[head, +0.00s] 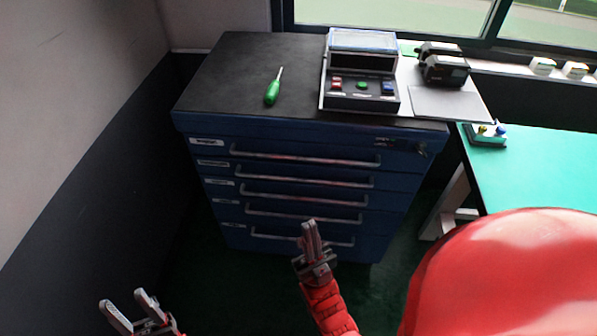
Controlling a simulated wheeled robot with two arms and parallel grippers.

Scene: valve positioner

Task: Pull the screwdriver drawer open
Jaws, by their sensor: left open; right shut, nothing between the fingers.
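A blue drawer cabinet (200,125) with a black top stands ahead of me. It has several stacked drawers with long grey bar handles, all flush and shut; the top handle (305,159) is the widest. Each drawer has a small white label at its left, too small to read, so I cannot tell which is the screwdriver drawer. A green-handled screwdriver (272,92) lies on the cabinet top. My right gripper (309,224) is shut and empty, in front of the lower drawers. My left gripper (123,297) is open and empty, low at the left, apart from the cabinet.
A control box (361,103) with coloured buttons and black devices (443,66) stand on the cabinet top's right. Keys hang from a lock (421,148) at the top right drawer corner. A green-topped table (540,170) stands right. A wall (75,150) borders the left.

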